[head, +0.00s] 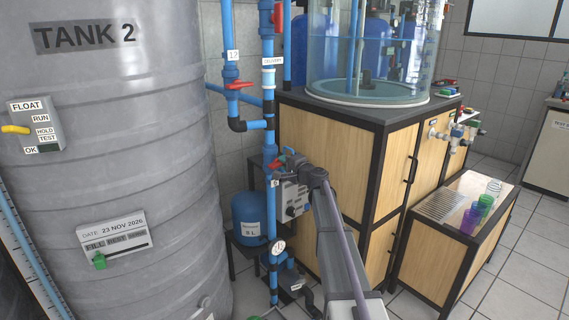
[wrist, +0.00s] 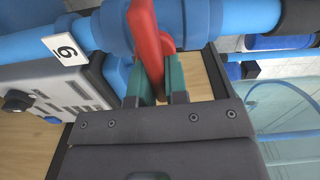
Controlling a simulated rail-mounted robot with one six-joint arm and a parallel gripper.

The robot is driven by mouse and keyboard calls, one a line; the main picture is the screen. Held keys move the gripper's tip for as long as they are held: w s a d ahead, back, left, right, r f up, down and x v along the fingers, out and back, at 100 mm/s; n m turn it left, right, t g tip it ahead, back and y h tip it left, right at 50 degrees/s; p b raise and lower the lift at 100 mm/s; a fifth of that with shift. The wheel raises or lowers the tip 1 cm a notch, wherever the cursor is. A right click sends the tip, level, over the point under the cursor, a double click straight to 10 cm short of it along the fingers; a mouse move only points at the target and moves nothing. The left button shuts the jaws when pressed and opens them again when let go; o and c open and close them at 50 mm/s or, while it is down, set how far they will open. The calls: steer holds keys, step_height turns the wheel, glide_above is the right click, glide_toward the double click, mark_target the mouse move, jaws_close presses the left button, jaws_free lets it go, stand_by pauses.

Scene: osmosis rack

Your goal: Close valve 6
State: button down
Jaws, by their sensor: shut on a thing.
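Valve 6 has a red lever handle (wrist: 147,38) on a blue valve body (wrist: 112,30), with a white tag "6" (wrist: 65,49) beside it in the wrist view. The lever appears to lie across the pipe. My gripper (wrist: 157,84) is shut on the lever, with one teal finger on each side. In the head view, the red lever (head: 289,150) shows small at the upright blue pipe, and my gripper (head: 283,163) reaches it from the front right. The tag "6" (head: 275,183) is just below. My gripper partly hides the valve there.
A grey control box (wrist: 52,92) sits close beside the valve. The wooden cabinet (head: 335,150) stands right behind, with a clear tank (head: 365,60) on top. Tank 2 (head: 110,190) is at the left. Another red-handled valve (head: 240,86) is higher up. A blue vessel (head: 248,215) stands below.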

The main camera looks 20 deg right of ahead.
steer(key=shift+f+m, duration=0.1)
steer(key=shift+m, duration=0.4)
steer(key=c, duration=1.1)
jaws_free()
steer(key=shift+c, duration=0.2)
steer(key=v, duration=1)
steer(key=shift+s, duration=0.4)
steer(key=shift+d, duration=0.1)
